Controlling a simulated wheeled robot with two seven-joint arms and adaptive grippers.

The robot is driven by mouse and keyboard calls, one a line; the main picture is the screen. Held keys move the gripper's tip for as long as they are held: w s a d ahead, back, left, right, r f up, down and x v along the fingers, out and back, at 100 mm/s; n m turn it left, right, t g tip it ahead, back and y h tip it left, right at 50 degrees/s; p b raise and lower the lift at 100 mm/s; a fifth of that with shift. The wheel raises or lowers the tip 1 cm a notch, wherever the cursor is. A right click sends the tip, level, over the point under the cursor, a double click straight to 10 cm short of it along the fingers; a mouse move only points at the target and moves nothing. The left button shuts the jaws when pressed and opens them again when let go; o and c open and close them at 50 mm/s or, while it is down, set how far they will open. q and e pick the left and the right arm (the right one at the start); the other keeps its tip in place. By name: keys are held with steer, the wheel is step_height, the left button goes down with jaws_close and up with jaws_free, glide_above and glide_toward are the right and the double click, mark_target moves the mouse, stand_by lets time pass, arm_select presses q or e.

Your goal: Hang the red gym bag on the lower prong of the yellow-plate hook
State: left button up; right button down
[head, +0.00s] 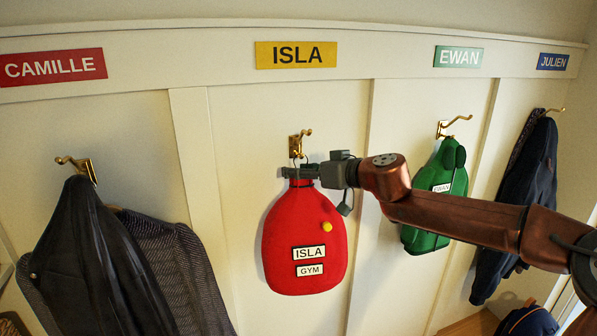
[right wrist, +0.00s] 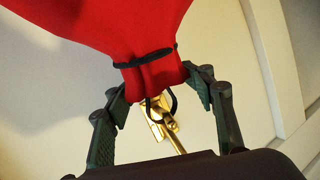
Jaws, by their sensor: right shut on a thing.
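The red gym bag (head: 305,230), labelled ISLA and GYM, hangs upright against the wall panel below the yellow ISLA plate (head: 296,54). My right gripper (head: 300,173) is shut on its gathered neck, just below the brass hook (head: 298,146). In the right wrist view my right gripper (right wrist: 158,88) has a finger on each side of the red neck (right wrist: 150,72). The bag's dark cord loop (right wrist: 172,104) overlaps the brass hook (right wrist: 160,126) there. I cannot tell whether the loop is around the lower prong or only in front of it. My left gripper is out of view.
A green bag (head: 432,195) hangs on the EWAN hook (head: 455,123) to the right, behind my right arm. Dark coats (head: 95,250) hang under CAMILLE at left, and a navy jacket (head: 530,175) hangs under JULIEN. Bare panel lies on both sides of the red bag.

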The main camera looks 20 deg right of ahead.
steer(key=shift+r, duration=0.1)
steer(key=c, duration=0.9)
jaws_free()
steer(key=shift+c, duration=0.2)
steer(key=shift+o, duration=0.7)
steer(key=shift+s, duration=0.15)
steer(key=shift+s+d+r, duration=0.2)
steer(key=shift+s+d, duration=0.05)
steer(key=shift+s, duration=0.25)
steer(key=v, duration=1)
steer(key=shift+s+d, duration=0.2)
steer(key=shift+s, duration=0.05)
